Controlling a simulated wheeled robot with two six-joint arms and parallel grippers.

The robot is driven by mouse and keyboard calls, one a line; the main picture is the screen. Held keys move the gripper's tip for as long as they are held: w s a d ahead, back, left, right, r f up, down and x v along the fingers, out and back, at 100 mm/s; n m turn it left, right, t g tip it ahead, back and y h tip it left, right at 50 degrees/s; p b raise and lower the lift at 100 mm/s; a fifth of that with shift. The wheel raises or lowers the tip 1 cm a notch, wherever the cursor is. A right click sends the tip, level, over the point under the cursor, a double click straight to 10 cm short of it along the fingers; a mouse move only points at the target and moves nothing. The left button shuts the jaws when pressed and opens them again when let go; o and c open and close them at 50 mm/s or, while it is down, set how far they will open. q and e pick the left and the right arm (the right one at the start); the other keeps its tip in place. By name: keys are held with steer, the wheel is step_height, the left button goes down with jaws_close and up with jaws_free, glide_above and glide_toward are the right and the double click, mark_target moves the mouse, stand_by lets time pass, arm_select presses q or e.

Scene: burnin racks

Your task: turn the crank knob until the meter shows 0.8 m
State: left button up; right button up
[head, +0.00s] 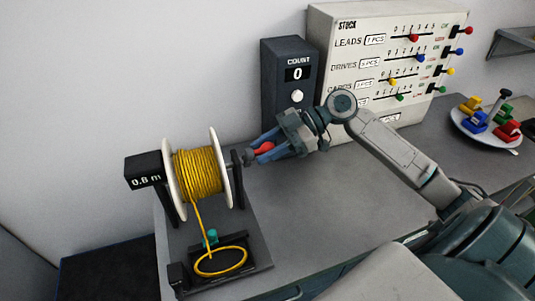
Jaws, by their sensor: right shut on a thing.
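The meter (145,180) is a black box left of the spool and reads 0.8 m. The spool (219,160) has white flanges and is wound with yellow cord (197,174). One strand runs down to a yellow loop on the black base. The crank (236,172) is on the spool's right side. My right gripper (259,152) comes in from the right and is shut on the red crank knob (265,148), which is partly hidden between its fingers. My left gripper is not in view.
A dark counter box (290,88) reading 0 stands behind the gripper. A white stock panel (340,60) with colored sliders is at the back. A white plate (460,128) of colored parts sits at right. Grey table (300,220) is clear in front.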

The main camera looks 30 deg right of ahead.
steer(key=shift+w+d+r, duration=0.15)
steer(key=shift+w+r, duration=0.05)
steer(key=shift+w, duration=0.4)
steer(key=shift+w+d+r, duration=0.15)
steer(key=shift+w+r, duration=0.05)
steer(key=shift+w, duration=0.4)
steer(key=shift+w+b, duration=0.15)
steer(key=shift+b, duration=0.2)
steer(key=shift+w+d, duration=0.1)
steer(key=shift+w, duration=0.3)
steer(key=o, duration=1)
steer(key=shift+o, duration=0.2)
steer(key=shift+d+r, duration=0.1)
